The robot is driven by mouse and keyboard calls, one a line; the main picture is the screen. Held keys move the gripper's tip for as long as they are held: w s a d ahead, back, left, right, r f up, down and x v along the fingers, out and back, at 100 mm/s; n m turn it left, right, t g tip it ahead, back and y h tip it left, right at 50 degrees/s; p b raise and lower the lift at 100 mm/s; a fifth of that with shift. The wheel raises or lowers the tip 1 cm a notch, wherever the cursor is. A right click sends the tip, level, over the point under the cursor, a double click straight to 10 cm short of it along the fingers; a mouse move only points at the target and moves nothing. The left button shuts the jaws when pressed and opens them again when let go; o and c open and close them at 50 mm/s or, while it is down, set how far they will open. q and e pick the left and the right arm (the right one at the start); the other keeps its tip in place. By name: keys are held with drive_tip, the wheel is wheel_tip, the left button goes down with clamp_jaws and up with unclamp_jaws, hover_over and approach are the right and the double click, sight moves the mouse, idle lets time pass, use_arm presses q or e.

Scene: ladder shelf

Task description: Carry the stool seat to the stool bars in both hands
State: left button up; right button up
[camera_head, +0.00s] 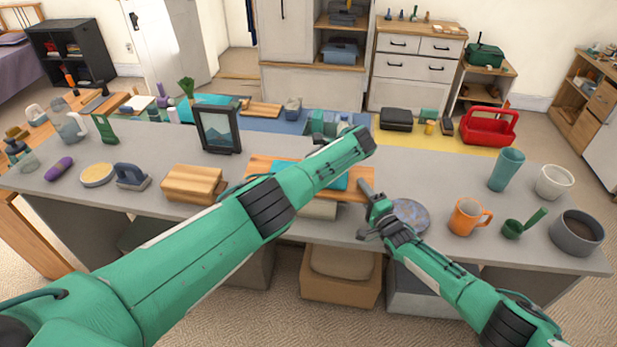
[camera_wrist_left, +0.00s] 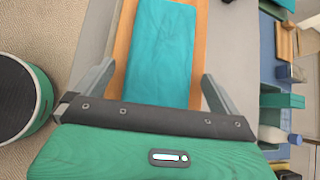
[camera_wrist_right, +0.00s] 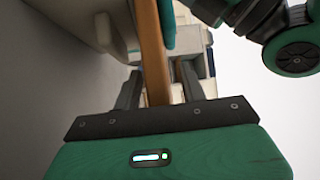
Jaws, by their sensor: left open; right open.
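The stool seat appears to be the flat wooden board (camera_head: 262,165) with a teal pad (camera_head: 283,168) on top, lying on the grey table. My left gripper (camera_wrist_left: 156,74) is open in the left wrist view, facing the pad and board, which lie between its spread fingers. In the head view my left forearm hides the middle of the board and that gripper's fingers. My right gripper (camera_head: 370,208) is open at the board's right end. In the right wrist view the board's edge (camera_wrist_right: 153,60) stands between its fingers (camera_wrist_right: 160,75); contact is unclear. I cannot identify the stool bars.
The grey table (camera_head: 240,215) also holds a picture frame (camera_head: 218,128), a wooden block (camera_head: 193,184), a bluish disc (camera_head: 410,214), an orange mug (camera_head: 467,215) and a grey pot (camera_head: 577,232). A wooden box (camera_head: 340,289) stands under it.

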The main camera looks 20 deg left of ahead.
use_arm(q)
drive_tip(key=c, duration=1)
use_arm(e)
clamp_jaws()
use_arm(q)
drive_tip(key=c, duration=0.5)
drive_tip(key=shift+r, duration=0.25)
use_arm(e)
drive_tip(key=shift+r, duration=0.25)
